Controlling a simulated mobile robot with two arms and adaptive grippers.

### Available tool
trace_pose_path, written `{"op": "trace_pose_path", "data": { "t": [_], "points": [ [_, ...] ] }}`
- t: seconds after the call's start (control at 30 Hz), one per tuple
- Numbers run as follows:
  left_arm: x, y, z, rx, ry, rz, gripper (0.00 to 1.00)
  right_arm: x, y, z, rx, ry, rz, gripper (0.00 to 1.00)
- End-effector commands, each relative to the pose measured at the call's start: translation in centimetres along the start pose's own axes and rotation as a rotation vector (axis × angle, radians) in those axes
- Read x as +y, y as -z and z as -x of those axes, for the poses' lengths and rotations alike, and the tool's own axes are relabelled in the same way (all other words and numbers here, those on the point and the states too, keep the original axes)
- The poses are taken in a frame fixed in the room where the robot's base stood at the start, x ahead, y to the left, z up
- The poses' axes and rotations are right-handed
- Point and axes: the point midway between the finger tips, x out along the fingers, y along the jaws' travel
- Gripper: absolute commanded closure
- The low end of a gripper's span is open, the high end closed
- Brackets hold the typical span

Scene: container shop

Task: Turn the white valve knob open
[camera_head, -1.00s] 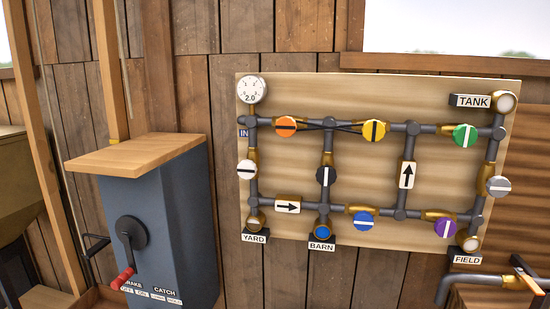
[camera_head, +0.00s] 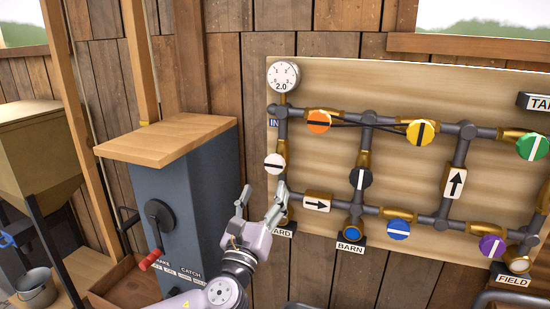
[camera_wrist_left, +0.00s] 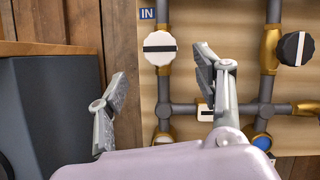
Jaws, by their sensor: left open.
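The white valve knob (camera_head: 275,163) sits on the left vertical pipe of the pipe board, below the IN label. Its black bar lies roughly across the pipe. In the left wrist view the white knob (camera_wrist_left: 160,48) shows ahead, between the fingers and beyond them. My left gripper (camera_head: 260,203) is open and empty, below the knob and apart from it. It also shows in the left wrist view (camera_wrist_left: 160,85) with its fingers spread. It hides part of the YARD outlet. My right gripper is not in view.
The wooden pipe board (camera_head: 400,85) carries orange (camera_head: 318,122), yellow (camera_head: 421,133), black (camera_head: 361,179) and blue (camera_head: 399,228) knobs and a gauge (camera_head: 283,77). A dark cabinet (camera_head: 180,190) with a wooden top and red-handled crank (camera_head: 158,240) stands left of my gripper.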

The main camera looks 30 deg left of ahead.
Motion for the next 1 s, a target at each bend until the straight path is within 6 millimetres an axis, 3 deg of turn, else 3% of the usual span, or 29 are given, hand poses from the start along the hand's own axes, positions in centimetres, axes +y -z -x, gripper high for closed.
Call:
{"op": "trace_pose_path", "data": {
  "t": [0.03,0.2,0.4,0.6,0.87,1.0],
  "points": [
    [0.0,-0.5,-1.4,-0.004,-0.003,0.0,0.39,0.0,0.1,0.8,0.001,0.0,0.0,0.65],
    [0.0,-0.4,-5.0,-0.002,-0.003,0.002,0.39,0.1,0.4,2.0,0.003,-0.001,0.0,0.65],
    [0.0,-0.2,-8.0,0.0,-0.001,0.001,0.39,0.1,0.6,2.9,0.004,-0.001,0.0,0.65],
    [0.0,0.0,-9.2,0.002,-0.001,0.003,0.39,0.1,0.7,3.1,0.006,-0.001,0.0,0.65],
    [0.0,0.1,-9.3,0.002,0.0,0.003,0.39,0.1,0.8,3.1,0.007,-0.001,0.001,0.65],
    [0.0,0.1,-9.3,0.002,0.0,0.002,0.48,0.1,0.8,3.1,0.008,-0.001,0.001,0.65]
  ]
}}
